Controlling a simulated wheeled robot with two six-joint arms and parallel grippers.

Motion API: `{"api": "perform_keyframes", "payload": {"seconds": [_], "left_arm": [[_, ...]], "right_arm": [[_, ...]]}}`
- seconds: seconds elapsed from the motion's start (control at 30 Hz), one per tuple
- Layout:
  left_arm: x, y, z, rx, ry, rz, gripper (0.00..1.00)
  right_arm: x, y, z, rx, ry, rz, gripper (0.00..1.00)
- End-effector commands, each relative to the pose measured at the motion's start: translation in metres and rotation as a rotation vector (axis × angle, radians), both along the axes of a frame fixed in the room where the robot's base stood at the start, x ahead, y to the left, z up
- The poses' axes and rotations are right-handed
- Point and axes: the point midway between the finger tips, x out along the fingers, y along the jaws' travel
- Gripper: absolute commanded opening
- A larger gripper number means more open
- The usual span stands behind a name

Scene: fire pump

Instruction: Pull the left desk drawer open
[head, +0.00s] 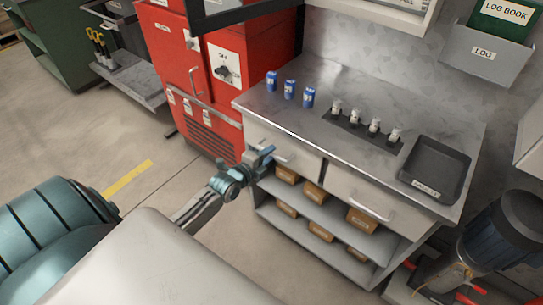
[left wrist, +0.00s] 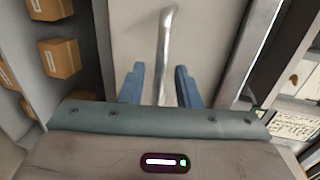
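The left desk drawer (head: 302,160) is in the grey desk's front, left of the right drawer (head: 345,186), and looks shut. My left gripper (head: 266,155) is at the left drawer's handle, partly covering it in the head view. In the left wrist view, the metal bar handle (left wrist: 166,45) runs up the pale drawer front (left wrist: 212,35). The left gripper's two blue fingers (left wrist: 160,88) are apart, one on each side of the handle's near end, with gaps visible on both sides. My right gripper is not in view.
The desk top (head: 290,125) carries several blue cans, a row of small bottles and a black tray (head: 436,165). Cardboard boxes (head: 313,193) sit on shelves below the drawers. A red cabinet (head: 205,80) stands to the left. The floor before the desk looks clear.

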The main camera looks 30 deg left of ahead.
Motion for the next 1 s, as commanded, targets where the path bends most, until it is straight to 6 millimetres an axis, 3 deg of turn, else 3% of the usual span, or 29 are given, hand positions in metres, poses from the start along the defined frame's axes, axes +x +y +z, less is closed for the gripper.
{"api": "perform_keyframes", "payload": {"seconds": [0.2, 0.5, 0.67, 1.0], "left_arm": [[0.018, -0.001, -0.004, -0.001, 0.001, 0.0, 0.29], [0.019, -0.002, -0.004, 0.0, 0.001, 0.0, 0.29], [0.019, -0.002, -0.004, 0.0, 0.001, 0.0, 0.0], [0.017, -0.001, -0.004, 0.0, 0.002, 0.0, 0.0]], "right_arm": [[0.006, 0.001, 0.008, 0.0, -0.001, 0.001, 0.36], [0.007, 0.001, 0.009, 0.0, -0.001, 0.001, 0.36], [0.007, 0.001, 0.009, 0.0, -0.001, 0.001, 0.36], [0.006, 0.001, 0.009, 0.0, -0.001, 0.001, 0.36]]}}
